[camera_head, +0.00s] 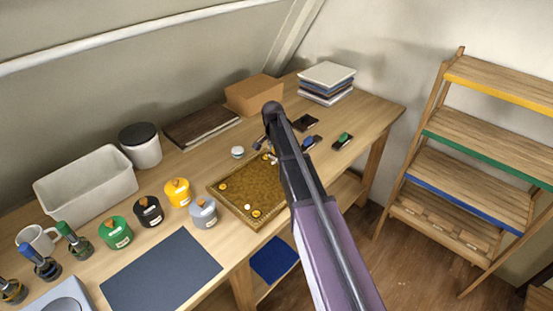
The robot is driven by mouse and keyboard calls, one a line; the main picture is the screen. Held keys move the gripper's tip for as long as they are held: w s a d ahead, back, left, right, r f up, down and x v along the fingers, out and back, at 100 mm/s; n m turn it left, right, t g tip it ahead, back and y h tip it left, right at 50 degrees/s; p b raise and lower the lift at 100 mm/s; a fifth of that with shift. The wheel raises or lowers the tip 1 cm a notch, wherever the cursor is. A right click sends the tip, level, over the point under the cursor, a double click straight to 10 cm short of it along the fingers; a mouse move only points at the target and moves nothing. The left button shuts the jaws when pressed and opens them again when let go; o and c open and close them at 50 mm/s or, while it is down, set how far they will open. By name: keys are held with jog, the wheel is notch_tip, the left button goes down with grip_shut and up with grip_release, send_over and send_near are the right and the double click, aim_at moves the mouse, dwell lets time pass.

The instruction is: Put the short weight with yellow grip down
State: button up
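My arm reaches in from the lower right, and its dark links cover part of the gilt tray (235,204). My gripper (265,146) is small and partly hidden behind the arm, over the tray's back edge. Its fingers are too unclear to tell whether they are open, shut or holding something. I cannot make out a short weight with a yellow grip. A blue-gripped piece (308,142) and a green-gripped piece (344,137) lie on dark pads to the right. A third dark pad (305,122) behind them looks bare.
Yellow (177,193), grey (203,212), black (148,212) and green (115,233) canisters stand left of the tray. Behind are a white bin (86,184), a dark jar (140,146) and a cardboard box (254,94). A shelf rack (480,140) stands right.

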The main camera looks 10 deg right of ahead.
aim_at(275, 157)
jog(key=shift+f+b, duration=1.55)
jog(key=shift+f, duration=0.2)
jog(key=shift+f, duration=0.1)
jog(key=o, duration=1.2)
jog(key=shift+o, duration=0.2)
notch_tip(275, 157, up, 12)
jog(key=a+p, duration=0.1)
jog(key=p, duration=1.1)
jog(key=shift+s, duration=0.45)
jog(key=shift+a, duration=0.1)
jog(key=shift+s, duration=0.1)
jog(key=s+d+n+y, duration=0.1)
jog(key=s+n, duration=0.9)
jog(key=s, duration=1.8)
jog(key=shift+n+g, duration=0.4)
